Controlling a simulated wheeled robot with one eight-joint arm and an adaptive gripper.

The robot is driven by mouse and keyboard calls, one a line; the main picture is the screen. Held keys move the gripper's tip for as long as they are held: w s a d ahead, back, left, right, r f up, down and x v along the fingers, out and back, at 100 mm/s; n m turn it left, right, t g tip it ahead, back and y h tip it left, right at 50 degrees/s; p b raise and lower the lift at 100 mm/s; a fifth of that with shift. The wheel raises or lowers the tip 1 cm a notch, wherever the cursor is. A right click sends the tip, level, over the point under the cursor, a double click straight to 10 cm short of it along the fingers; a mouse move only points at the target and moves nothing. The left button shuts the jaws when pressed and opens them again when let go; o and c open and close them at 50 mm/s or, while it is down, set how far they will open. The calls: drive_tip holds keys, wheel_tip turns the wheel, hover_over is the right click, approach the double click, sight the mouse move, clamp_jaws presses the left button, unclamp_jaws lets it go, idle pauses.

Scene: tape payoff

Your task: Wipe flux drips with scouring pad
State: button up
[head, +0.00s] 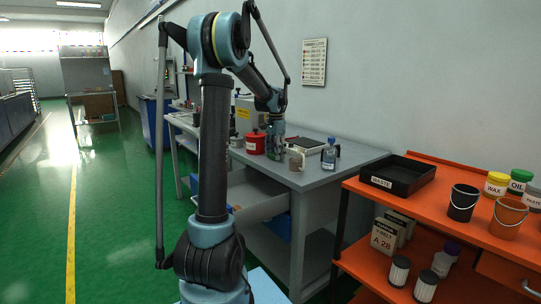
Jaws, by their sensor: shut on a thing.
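My gripper (275,146) is at the end of my bent arm, low over the grey workbench (337,171), beside the red can. It is shut on a small, dull greenish thing at its tips, which looks like the scouring pad; its outline is mostly hidden by the fingers. I cannot tell whether it touches the bench top. No flux drips can be made out at this size.
A red can (256,144) stands left of my gripper, a small brownish cup-like thing (297,161) to its right. A drawer (258,196) is open below. An orange cart (431,206) holds a black waste tray (398,183) and buckets.

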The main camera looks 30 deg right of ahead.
sight(260, 159)
drive_tip(key=shift+w+d, duration=0.2)
drive_tip(key=shift+d, duration=2.35)
drive_tip(key=shift+w+a+f, duration=0.1)
drive_tip(key=shift+w, duration=0.65)
drive_tip(key=shift+s+a, duration=0.1)
drive_tip(key=shift+a, duration=1.6)
drive_tip(key=shift+c, duration=0.4)
drive_tip(key=shift+s+a, duration=0.2)
drive_tip(key=shift+a, duration=1.55)
drive_tip(key=shift+c, duration=0.4)
drive_tip(key=shift+s+a, duration=0.1)
drive_tip(key=shift+a, duration=1.55)
drive_tip(key=shift+w, duration=0.7)
drive_tip(key=shift+w+d+f, duration=0.1)
drive_tip(key=shift+w+d, duration=0.1)
drive_tip(key=shift+d, duration=2.3)
drive_tip(key=shift+w+d, duration=0.2)
drive_tip(key=shift+d, duration=2.3)
drive_tip(key=shift+c, duration=0.5)
drive_tip(key=shift+d, duration=0.1)
drive_tip(key=shift+w, duration=0.8)
drive_tip(key=shift+s+a, duration=0.15)
drive_tip(key=shift+a, duration=1.6)
drive_tip(key=shift+s+a, duration=0.1)
drive_tip(key=shift+a, duration=1.65)
drive_tip(key=shift+s+a, duration=0.2)
drive_tip(key=shift+a, duration=1.55)
